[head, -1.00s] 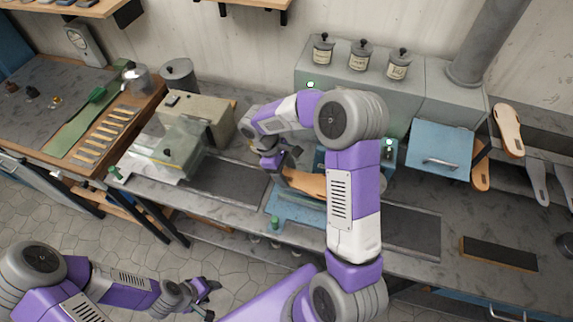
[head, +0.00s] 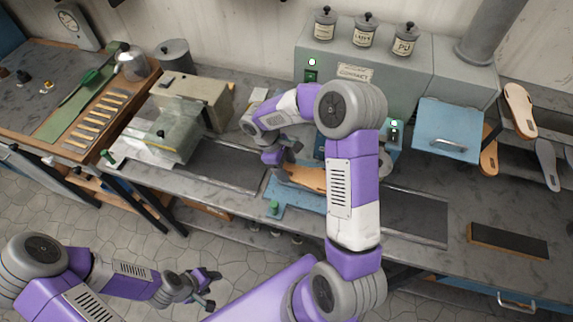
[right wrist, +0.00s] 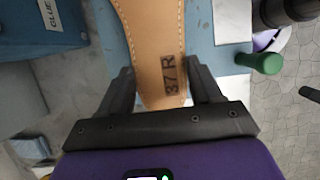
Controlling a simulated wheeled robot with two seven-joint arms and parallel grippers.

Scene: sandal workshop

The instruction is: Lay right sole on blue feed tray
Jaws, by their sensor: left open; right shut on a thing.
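The right sole (head: 306,177) is tan and sits over the blue feed tray (head: 284,198), partly hidden by my right arm. In the right wrist view the sole (right wrist: 150,45) carries the stamp "37 R", and the blue tray (right wrist: 198,38) shows beside it. My right gripper (head: 281,160) is shut on one end of the sole; its fingers (right wrist: 157,85) lie along both edges. I cannot tell whether the sole touches the tray. My left gripper (head: 207,285) is open and empty, low over the floor in front of the bench.
A green knob (head: 273,207) stands at the tray's front left corner. A grey press (head: 395,65) with jars on top stands behind. A dark block (head: 508,241) lies on the bench.

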